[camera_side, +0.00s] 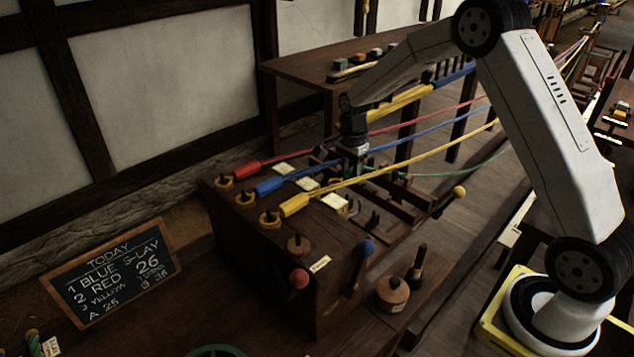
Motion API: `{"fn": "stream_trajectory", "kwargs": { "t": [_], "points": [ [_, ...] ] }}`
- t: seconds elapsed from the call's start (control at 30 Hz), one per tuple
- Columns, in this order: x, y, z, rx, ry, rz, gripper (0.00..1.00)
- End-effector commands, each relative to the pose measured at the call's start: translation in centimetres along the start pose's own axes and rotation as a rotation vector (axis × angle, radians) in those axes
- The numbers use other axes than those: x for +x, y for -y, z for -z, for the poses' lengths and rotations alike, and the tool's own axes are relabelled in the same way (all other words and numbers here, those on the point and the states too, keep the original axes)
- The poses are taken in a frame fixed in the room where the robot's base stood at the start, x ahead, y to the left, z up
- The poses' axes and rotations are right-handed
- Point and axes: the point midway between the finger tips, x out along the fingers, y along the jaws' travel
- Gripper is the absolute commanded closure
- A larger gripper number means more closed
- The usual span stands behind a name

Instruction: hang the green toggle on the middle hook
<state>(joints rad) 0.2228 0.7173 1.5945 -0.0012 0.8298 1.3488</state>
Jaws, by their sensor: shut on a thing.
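My gripper (355,160) points down over the far right part of the dark wooden block (240,245), among small dark fittings. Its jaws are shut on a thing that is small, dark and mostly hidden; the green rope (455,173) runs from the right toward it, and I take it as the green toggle. The red toggle (246,169), blue toggle (270,185) and yellow toggle (294,205) lie in a row at round wooden bosses on the block's top edge. A further boss (298,244) at the near end is bare. I cannot tell which hook is the middle one.
Red, blue and yellow ropes stretch back to the right, close around my gripper. A wooden weight (392,293) stands at front. A chalkboard (113,271) leans at left.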

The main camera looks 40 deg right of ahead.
Motion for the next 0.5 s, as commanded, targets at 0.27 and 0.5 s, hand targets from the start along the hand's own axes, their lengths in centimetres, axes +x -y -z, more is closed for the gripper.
{"fn": "stream_trajectory", "kwargs": {
  "t": [0.27,0.5],
  "points": [
    [1.0,0.0,0.0,0.000,0.000,0.000,1.00],
    [1.7,0.0,0.0,0.000,0.000,-0.001,1.00]
  ]
}}
